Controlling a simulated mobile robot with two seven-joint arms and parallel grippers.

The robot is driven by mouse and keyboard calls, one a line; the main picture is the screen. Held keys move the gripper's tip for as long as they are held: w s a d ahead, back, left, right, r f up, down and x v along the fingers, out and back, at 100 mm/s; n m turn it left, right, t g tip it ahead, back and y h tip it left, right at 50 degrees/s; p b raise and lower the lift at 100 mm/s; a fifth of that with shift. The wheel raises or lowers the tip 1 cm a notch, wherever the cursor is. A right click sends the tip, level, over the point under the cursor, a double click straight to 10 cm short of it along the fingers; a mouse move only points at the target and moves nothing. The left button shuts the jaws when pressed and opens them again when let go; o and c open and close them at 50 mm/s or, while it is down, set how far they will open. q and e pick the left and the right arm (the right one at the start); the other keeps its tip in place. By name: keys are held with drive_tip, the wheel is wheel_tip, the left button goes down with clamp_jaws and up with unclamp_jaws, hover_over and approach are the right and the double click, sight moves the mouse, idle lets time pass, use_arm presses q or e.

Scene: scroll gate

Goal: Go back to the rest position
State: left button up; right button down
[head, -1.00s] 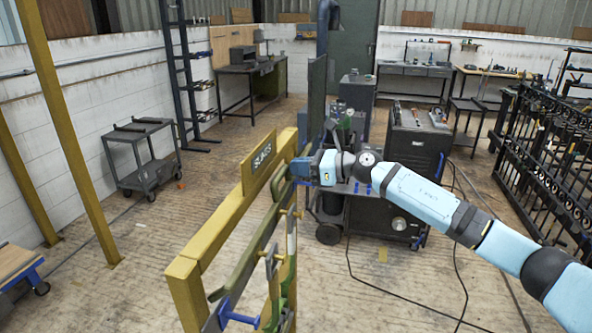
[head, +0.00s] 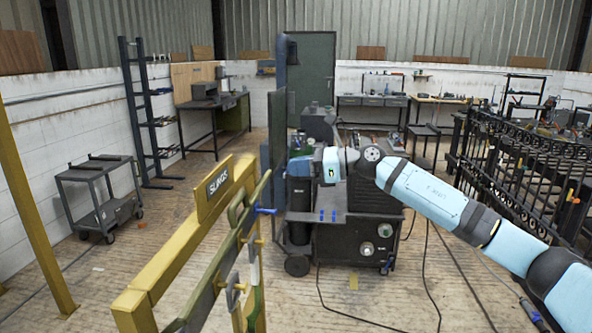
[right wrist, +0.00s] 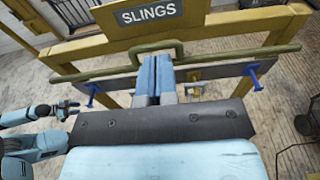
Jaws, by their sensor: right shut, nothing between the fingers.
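My right gripper (head: 290,168) is blue at its fingers and shut, with nothing held. In the head view it is out to the right of the yellow rack's (head: 175,250) far end. In the right wrist view its fingers (right wrist: 155,75) point toward the rack, in front of a green bar with a raised handle (right wrist: 175,50). I cannot tell the gap between them. A dark gripper on a light-blue arm, seemingly my left one (right wrist: 62,108), shows small at the left of the right wrist view. Its jaw state is unclear.
The rack carries a SLINGS sign (head: 217,183) and blue pegs (head: 265,211). A dark wheeled cabinet (head: 350,220) stands behind my right arm, with cables on the floor. A black iron gate (head: 515,165) is at right, a grey cart (head: 98,195) at left. Floor between cart and rack is clear.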

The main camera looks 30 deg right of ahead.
drive_tip(key=s+a+f+m+t+y+p, duration=0.2)
drive_tip(key=s+a+f+m, duration=0.2)
drive_tip(key=a+f+m, duration=0.65)
drive_tip(key=s+a+f+m+t+h+p, duration=0.1)
drive_tip(key=s+f+m+t+h, duration=0.2)
drive_tip(key=s+f+m, duration=0.45)
drive_tip(key=s+f+m+t+h, duration=0.3)
drive_tip(key=s+f+m+h, duration=0.1)
drive_tip(key=f+m, duration=0.7)
drive_tip(key=s+f+m+g+h+p, duration=0.1)
drive_tip(key=s+f+m+g+h, duration=0.1)
drive_tip(key=s+f+m, duration=0.5)
drive_tip(key=s+f+m+g+h+p, duration=0.1)
drive_tip(key=s+f+m+g+h, duration=0.2)
drive_tip(key=s+f+m, duration=0.5)
drive_tip(key=s+f+g, duration=0.1)
drive_tip(key=s, duration=0.6)
drive_tip(key=shift+a+h, duration=0.2)
drive_tip(key=shift+h, duration=0.1)
